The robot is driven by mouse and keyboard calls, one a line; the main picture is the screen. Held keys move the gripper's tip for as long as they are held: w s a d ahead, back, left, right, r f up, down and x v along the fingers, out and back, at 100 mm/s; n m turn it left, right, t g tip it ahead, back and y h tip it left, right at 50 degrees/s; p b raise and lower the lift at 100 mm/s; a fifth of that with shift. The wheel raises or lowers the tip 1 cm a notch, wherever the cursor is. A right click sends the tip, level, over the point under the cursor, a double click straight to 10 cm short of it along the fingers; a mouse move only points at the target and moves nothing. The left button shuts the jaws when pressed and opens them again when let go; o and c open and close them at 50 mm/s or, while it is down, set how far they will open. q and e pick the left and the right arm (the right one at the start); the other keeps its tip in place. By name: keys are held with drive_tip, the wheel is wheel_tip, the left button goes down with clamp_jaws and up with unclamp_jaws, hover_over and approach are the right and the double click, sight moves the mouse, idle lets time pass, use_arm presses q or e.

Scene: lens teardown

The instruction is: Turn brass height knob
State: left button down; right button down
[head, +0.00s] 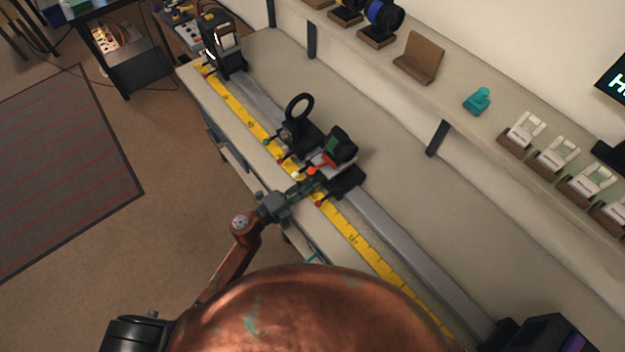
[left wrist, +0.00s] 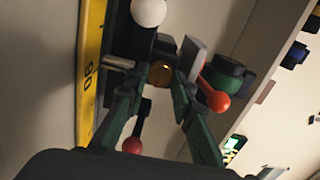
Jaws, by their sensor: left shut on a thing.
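The brass height knob (left wrist: 160,75) shows as a round, brownish-gold face between my finger ends in the left wrist view. My left gripper (left wrist: 159,80) is shut on it, with a green finger on either side. In the head view, my left gripper (head: 318,180) reaches over the yellow scale to the near side of a black holder (head: 343,147) with a green face. The knob is not distinct there among fingers and holder parts. A red-ended lever (left wrist: 214,100) stands just right of the fingers in the wrist view. My right gripper is in neither view.
A black ring holder (head: 299,108) stands beside on the grey rail (head: 385,223), along the yellow scale (head: 352,238). A lamp-like unit (head: 222,48) is at the far end. A wall shelf (head: 455,112) holds several small items. The bench behind the rail is clear.

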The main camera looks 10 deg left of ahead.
use_arm(q)
drive_tip(key=shift+f+n, duration=0.1)
drive_tip(key=shift+n, duration=0.4)
drive_tip(key=c, duration=1.9)
unclamp_jaws()
drive_tip(key=shift+c, duration=0.2)
drive_tip(key=v, duration=1.2)
